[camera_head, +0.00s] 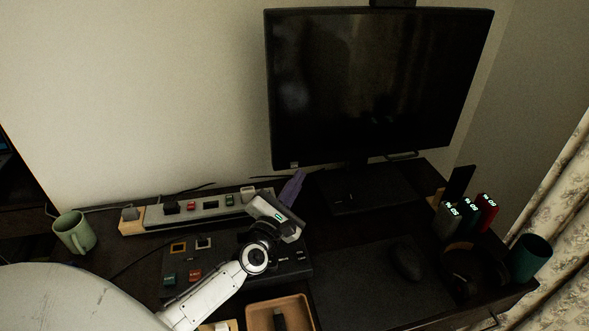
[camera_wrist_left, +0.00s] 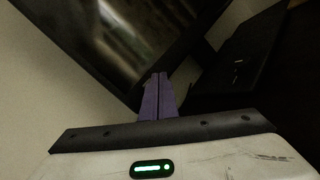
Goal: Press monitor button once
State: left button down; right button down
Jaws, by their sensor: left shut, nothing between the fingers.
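The black monitor (camera_head: 375,85) stands at the back of the desk with a dark screen. A small light mark shows at its lower left corner, and I cannot make out a button clearly. My left gripper (camera_head: 293,187) has purple fingers, shut and empty, just below the monitor's lower left corner. In the left wrist view the shut fingers (camera_wrist_left: 158,95) point toward the lower edge of the monitor (camera_wrist_left: 110,45); whether they touch it I cannot tell. My right gripper is in neither view.
A grey power strip (camera_head: 190,208) and a dark panel with switches lie left of the monitor stand (camera_head: 365,190). A green mug (camera_head: 74,232) is far left. A mouse (camera_head: 407,260), lit clocks (camera_head: 470,212) and a teal cup (camera_head: 530,258) are right. A wooden tray (camera_head: 256,318) is in front.

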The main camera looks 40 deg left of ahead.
pick_arm(q)
jog(key=shift+w+a, duration=0.3)
jog(key=shift+a, duration=0.05)
dwell(0.9)
jog(key=shift+a, duration=0.1)
dwell(0.9)
jog(key=shift+w+a+b, duration=0.2)
jog(key=shift+w+b, duration=0.05)
jog(key=shift+b, duration=0.05)
jog(key=shift+w+a, duration=0.25)
jog(key=shift+a, duration=0.1)
dwell(0.6)
dwell(0.3)
jog(key=shift+s+d, duration=0.55)
jog(key=shift+d, duration=0.15)
